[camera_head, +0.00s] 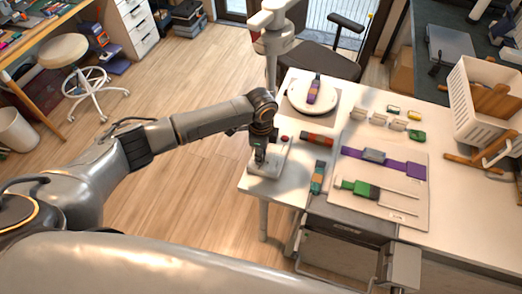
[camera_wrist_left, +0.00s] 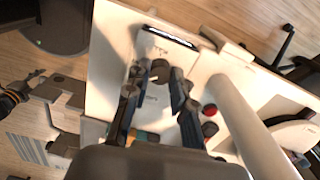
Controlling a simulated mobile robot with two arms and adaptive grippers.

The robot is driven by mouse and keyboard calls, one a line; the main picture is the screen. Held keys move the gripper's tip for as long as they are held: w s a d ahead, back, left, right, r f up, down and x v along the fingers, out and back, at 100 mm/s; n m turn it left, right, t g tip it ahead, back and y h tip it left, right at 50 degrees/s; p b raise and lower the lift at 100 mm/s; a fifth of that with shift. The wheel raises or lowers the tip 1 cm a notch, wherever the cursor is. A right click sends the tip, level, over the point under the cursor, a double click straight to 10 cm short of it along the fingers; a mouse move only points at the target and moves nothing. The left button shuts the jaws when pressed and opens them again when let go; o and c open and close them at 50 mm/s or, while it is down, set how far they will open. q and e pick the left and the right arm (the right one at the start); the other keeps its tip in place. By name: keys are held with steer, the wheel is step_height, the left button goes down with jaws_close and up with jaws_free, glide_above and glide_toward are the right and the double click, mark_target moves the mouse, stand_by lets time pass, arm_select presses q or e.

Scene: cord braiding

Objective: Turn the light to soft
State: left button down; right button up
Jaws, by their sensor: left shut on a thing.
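The white lamp (camera_head: 274,45) stands at the table's left edge, and its pale post (camera_wrist_left: 250,120) crosses the left wrist view. Its control box (camera_head: 268,168) is a light plate with small lettering, too small to read. A dark round knob (camera_wrist_left: 160,69) sits on the plate. My left gripper (camera_head: 260,153) points down over the box; its fingers (camera_wrist_left: 158,88) are shut on the knob from both sides. In the head view the gripper hides the knob. A dark shape with small fingers at the left of the wrist view looks like my right gripper (camera_wrist_left: 30,82); its opening is unclear.
A red button (camera_head: 285,138) is beside the box. A round white stand (camera_head: 312,98) holds a braided band. A board (camera_head: 408,210) with purple and green bands and a white basket (camera_head: 462,100) are farther right.

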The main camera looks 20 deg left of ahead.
arm_select(q)
steer(key=m, duration=0.5)
steer(key=shift+p, duration=0.35)
steer(key=shift+m, duration=0.4)
steer(key=c, duration=1.1)
jaws_free()
steer(key=shift+r, duration=0.15)
step_height(320, 180, up, 12)
steer(key=shift+f, duration=0.1)
